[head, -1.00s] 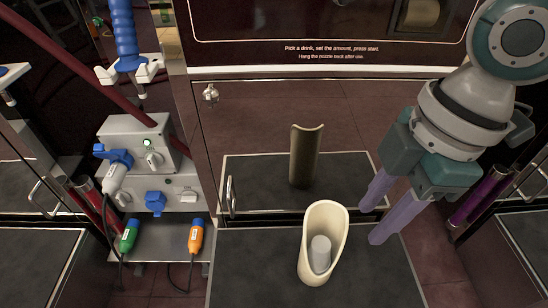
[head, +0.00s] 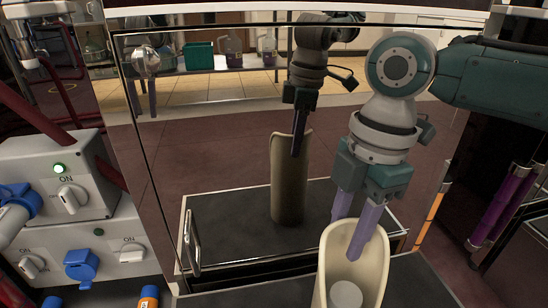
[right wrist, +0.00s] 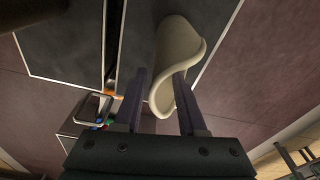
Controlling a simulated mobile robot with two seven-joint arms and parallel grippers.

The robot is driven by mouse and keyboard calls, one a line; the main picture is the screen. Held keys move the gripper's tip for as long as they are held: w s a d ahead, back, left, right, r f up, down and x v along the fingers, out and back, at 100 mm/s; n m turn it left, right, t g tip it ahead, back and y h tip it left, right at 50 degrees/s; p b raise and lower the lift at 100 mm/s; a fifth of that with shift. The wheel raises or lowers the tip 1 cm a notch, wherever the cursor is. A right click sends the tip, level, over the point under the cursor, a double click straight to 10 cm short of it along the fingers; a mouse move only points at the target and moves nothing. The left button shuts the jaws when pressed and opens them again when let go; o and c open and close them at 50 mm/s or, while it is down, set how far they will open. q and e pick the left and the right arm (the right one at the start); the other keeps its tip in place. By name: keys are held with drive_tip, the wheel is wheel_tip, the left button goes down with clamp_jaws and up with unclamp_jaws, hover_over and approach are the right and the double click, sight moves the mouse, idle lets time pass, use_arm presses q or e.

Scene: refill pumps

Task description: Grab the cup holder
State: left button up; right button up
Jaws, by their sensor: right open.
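The cup holder (head: 371,285) is a cream, scoop-shaped upright shell with a tall, slanted rim, standing on a dark shelf. A grey cylinder (head: 345,294) sits inside it. My right gripper (head: 347,236) is open at the holder's tall back rim, its purple fingers pointing down. One finger overlaps the inside of the shell; the other is at the outer left side, its tip partly hidden by the rim. In the right wrist view the holder's rim (right wrist: 163,106) lies between the two fingers. Contact cannot be told. My left gripper is not in view.
A glossy panel (head: 220,160) behind the holder mirrors the holder, my arm and the room. A metal handle (head: 192,240) sticks out at its lower left. Grey switch boxes (head: 45,180) with blue plugs stand at the left. Purple tubes (head: 500,207) stand at the right.

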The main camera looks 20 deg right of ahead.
sight(333, 255)
drive_tip(key=f+b, duration=0.1)
drive_tip(key=a+f+b, duration=0.1)
drive_tip(key=f, duration=0.1)
drive_tip(key=f+b, duration=0.2)
drive_tip(key=shift+w+a+f, duration=0.15)
drive_tip(key=shift+w, duration=0.1)
drive_tip(key=shift+c, duration=0.3)
clamp_jaws()
drive_tip(key=shift+r, duration=0.2)
idle(0.6)
